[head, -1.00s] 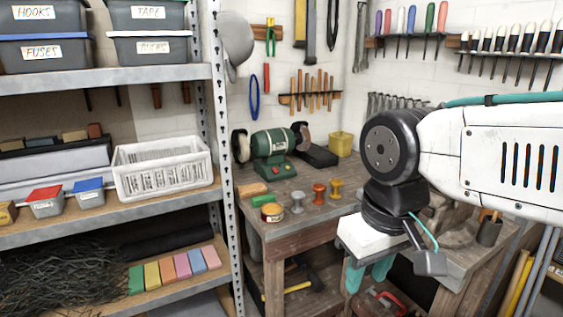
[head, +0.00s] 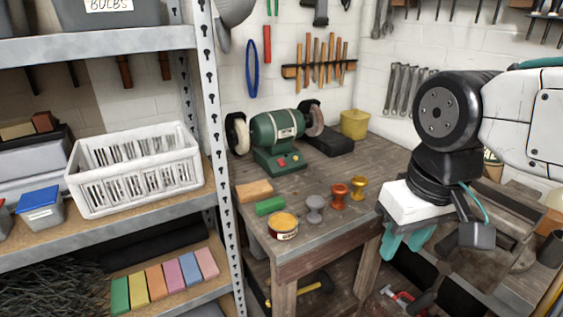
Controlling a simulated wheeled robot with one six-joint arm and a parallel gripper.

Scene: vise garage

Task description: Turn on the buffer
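The buffer (head: 276,141) is a green bench machine at the back of the wooden workbench. It has a pale wheel (head: 237,133) on its left end and a darker brownish wheel (head: 312,118) on its right end. Small red buttons (head: 283,162) show on the front of its base. My gripper (head: 403,247), with teal fingers, points down at the right, in front of the bench's right side. It is apart from the buffer. The fingers are spread with a gap between them, and nothing shows between them.
On the bench's front part lie a tan block (head: 255,190), a green bar (head: 270,206), a round tin (head: 283,226) and several metal knob-like pieces (head: 315,209). A yellow bin (head: 354,124) stands at the back right. A metal shelf post (head: 217,150) rises left of the bench.

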